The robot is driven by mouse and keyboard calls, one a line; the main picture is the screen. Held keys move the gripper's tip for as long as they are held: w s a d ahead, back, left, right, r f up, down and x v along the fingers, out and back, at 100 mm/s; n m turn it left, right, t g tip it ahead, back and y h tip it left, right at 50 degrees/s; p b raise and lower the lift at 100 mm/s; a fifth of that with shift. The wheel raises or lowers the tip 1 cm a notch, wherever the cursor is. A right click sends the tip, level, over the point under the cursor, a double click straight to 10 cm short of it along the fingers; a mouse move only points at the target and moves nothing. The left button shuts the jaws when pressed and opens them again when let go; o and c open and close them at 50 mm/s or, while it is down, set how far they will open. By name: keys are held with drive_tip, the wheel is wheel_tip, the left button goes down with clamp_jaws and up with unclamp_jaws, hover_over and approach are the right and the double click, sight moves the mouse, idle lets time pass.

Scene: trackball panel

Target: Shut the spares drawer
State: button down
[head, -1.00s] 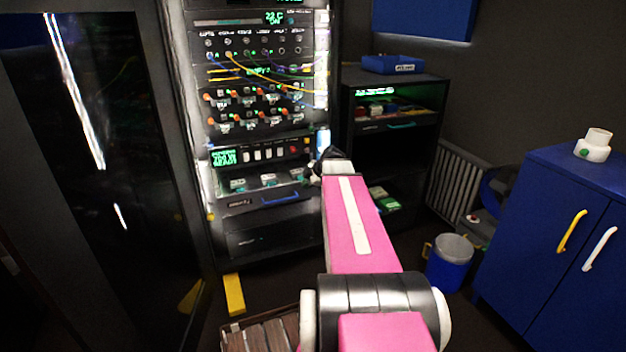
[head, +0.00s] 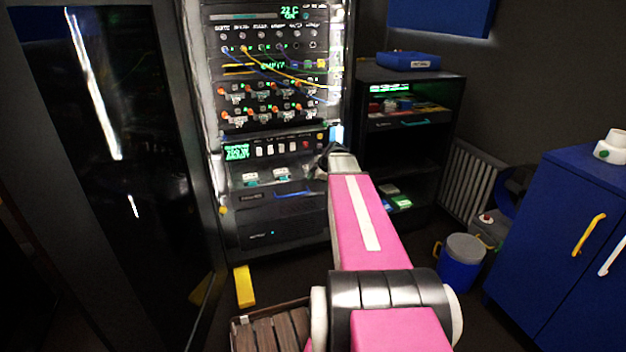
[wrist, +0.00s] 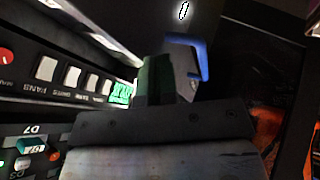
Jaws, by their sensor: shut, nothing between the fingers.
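I cannot read which drawer is marked spares. In the head view, a dark drawer with a blue handle (head: 292,193) sits low in the tall rack; how far out it stands is unclear. Another drawer with a teal handle (head: 413,122) is in the black cabinet at right, with coloured items visible just above its front. My gripper (head: 326,151) is in front of the rack's lower right side, right of the switch row and above the blue handle. In the wrist view my gripper (wrist: 168,78) is shut and empty, close to a blue piece I cannot identify.
A switch panel (wrist: 72,77) runs close along the left of the wrist view. A blue bin (head: 408,62) sits on the black cabinet. A blue bucket (head: 460,262), a blue cupboard (head: 560,240) and a yellow block (head: 244,287) stand around the floor.

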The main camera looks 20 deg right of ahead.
drive_tip(key=w, duration=1.9)
